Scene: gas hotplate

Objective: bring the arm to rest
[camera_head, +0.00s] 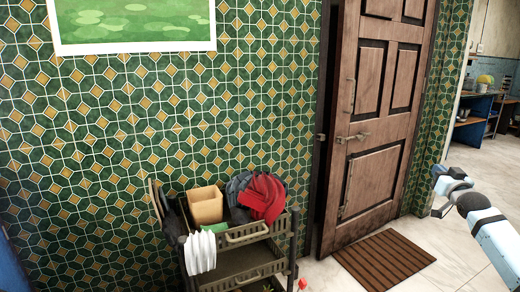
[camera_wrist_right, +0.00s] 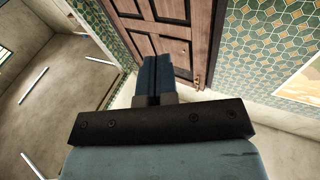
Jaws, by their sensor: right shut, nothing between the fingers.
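My right arm comes in from the right edge in the head view, with its right gripper (camera_head: 448,186) raised in open air to the right of the door. In the right wrist view the right gripper (camera_wrist_right: 153,68) shows two dark blue fingers pressed together, with nothing between them. The fingers point towards the wooden door (camera_wrist_right: 178,32), and I see no contact with it. My left gripper is in neither view.
The brown door (camera_head: 372,125) stands in a green tiled wall (camera_head: 110,130). A slatted mat (camera_head: 384,262) lies before it. A cart (camera_head: 245,262) with a tan container (camera_head: 205,205) and red cloth (camera_head: 262,196) stands left of the door. Pale floor (camera_head: 455,240) is clear.

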